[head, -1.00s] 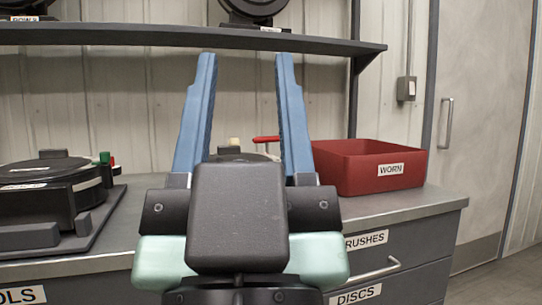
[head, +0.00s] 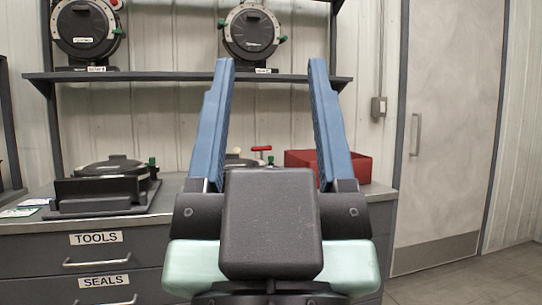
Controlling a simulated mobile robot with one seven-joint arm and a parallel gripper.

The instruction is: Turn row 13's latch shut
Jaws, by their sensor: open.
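My gripper (head: 272,75) is open and empty in the head view, its two blue fingers pointing up in front of the workbench. A black round seed meter (head: 110,168) lies in a dark stand on the bench at left, with a green part at its right side. Two more round meters stand upright on the shelf: one at left (head: 85,30) and one at right (head: 251,32), each with green parts. Their labels are too small to read, so I cannot tell which is row 13. Something with a red handle (head: 262,149) shows between my fingers, mostly hidden.
A red bin (head: 300,158) stands on the bench behind my right finger. The dark shelf (head: 180,77) spans above the bench. Drawers labelled TOOLS (head: 96,238) and SEALS (head: 104,281) are at front left. A grey door (head: 445,140) and open floor are at right.

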